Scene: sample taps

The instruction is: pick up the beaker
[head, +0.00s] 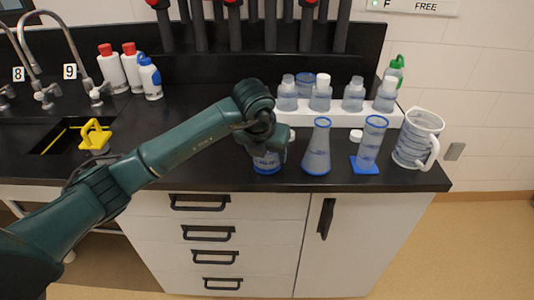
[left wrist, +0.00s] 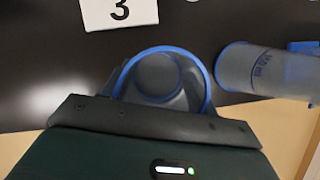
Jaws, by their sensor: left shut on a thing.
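The beaker (head: 267,165) is clear with blue markings and stands at the front of the black counter, partly hidden by my gripper. In the left wrist view the beaker (left wrist: 160,78) shows from above as a round vessel with a blue rim. My left gripper (head: 268,146) is over it, shut on it, with a finger on either side. I cannot tell whether its base is off the counter. My right gripper is not in view.
A conical flask (head: 317,150) stands close on the right, then a cylinder (head: 370,145) on a blue base and a jug (head: 416,140). A white shelf (head: 335,115) with bottles is behind. Black counter (head: 200,170) is clear on the left.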

